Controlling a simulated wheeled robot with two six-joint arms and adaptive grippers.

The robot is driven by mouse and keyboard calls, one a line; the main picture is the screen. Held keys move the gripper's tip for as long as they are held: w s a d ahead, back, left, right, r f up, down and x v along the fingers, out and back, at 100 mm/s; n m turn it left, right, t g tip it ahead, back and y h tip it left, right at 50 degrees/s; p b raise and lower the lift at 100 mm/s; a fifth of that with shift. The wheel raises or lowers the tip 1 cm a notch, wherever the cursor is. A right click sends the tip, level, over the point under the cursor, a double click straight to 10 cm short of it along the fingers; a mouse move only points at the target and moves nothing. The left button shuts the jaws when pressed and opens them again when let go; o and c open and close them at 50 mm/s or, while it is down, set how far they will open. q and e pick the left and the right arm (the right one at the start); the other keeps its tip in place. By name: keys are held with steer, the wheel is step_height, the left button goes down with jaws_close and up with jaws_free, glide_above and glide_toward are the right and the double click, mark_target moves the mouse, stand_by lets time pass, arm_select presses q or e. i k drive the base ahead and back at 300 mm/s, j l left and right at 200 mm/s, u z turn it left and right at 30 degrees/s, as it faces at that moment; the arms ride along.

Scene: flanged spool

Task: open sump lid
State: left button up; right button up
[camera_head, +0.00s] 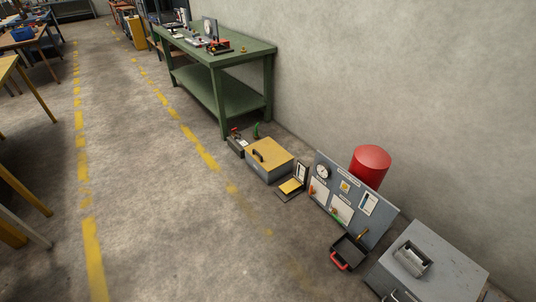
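I cannot tell for sure which thing is the sump. A grey metal box (418,262) stands on the floor at the bottom right, with a raised light-grey handle-like piece (412,258) on its flat top, which looks shut. Farther off, a grey box with a yellow lid (270,152) stands on the floor; its lid is down and a dark handle shows on it. Neither of my grippers is in view.
A grey panel (350,196) with a gauge stands between the boxes, with a red cylinder (370,165) behind it. A black tray (349,250) with a red handle lies in front. A green workbench (218,68) stands along the wall. The floor left of these is clear.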

mark_target(268, 153)
steer(key=i+u, duration=0.2)
steer(key=i, duration=0.35)
steer(key=i+l+u, duration=0.2)
steer(key=i, duration=0.3)
steer(key=i+l+u, duration=0.2)
steer(key=i, duration=0.35)
steer(key=i+l+u, duration=0.2)
steer(key=i, duration=0.3)
steer(key=i+l+u, duration=0.2)
steer(key=i, duration=0.3)
steer(key=l, duration=0.1)
